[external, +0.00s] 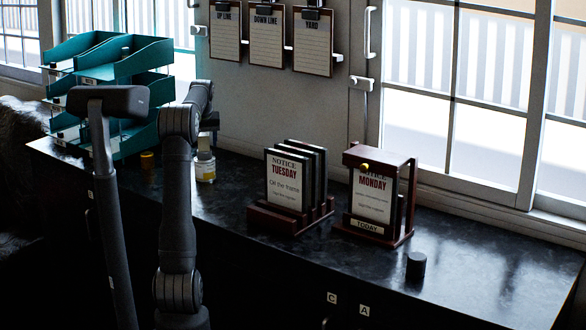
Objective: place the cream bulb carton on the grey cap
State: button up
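A small jar (205,168) with a yellow and white label stands on the dark counter, just right of my arm. Its greyish top, which may be the grey cap, is small and partly shaded. A small pale shape (204,143) shows just above it, partly behind my arm; it may be the cream bulb carton, but I cannot tell for sure. My gripper is near there, at the dark part (210,121) beyond my forearm. Its fingers are too small and covered to see whether they are open or shut, or whether they touch the pale shape.
Teal stacked trays (118,62) stand at the left, with a small amber jar (148,160) near them. A slotted notice rack (290,215), a wooden notice frame (376,225) and a dark cylinder (416,265) stand to the right. The counter's right end is clear.

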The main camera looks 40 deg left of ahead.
aim_at(203, 134)
jog(key=v, duration=1.2)
jog(key=shift+r, duration=0.15)
jog(key=x, duration=1.2)
jog(key=shift+r, duration=1.9)
jog(key=shift+f, duration=0.1)
